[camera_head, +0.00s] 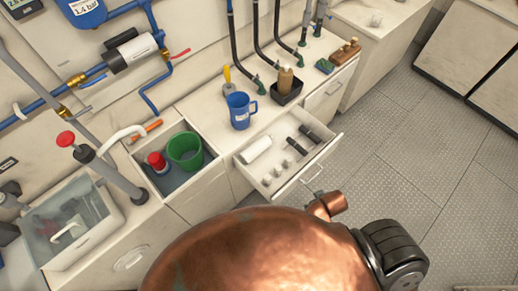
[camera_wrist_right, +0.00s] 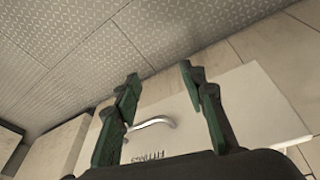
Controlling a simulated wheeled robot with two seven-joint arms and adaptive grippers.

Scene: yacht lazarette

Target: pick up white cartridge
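The white cartridge (camera_head: 256,149) lies on its side at the left back of the open white drawer (camera_head: 322,162) in the head view. Small fittings and dark cylinders lie beside it. My right gripper (camera_wrist_right: 160,88) shows in the right wrist view with its two green fingers spread and nothing between them. Beyond the fingers is a pale panel (camera_wrist_right: 251,95) with a curved metal handle (camera_wrist_right: 155,124) and dark lettering. The cartridge does not show in the wrist view. My right gripper cannot be made out in the head view, and my left gripper is in neither view.
A green bucket (camera_head: 185,148) and red-capped item (camera_head: 157,161) sit in a bin left of the drawer. A blue jug (camera_head: 240,110) and a black tray (camera_head: 287,92) stand on the counter behind it. A large copper-coloured rounded shape (camera_head: 265,250) covers the lower foreground.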

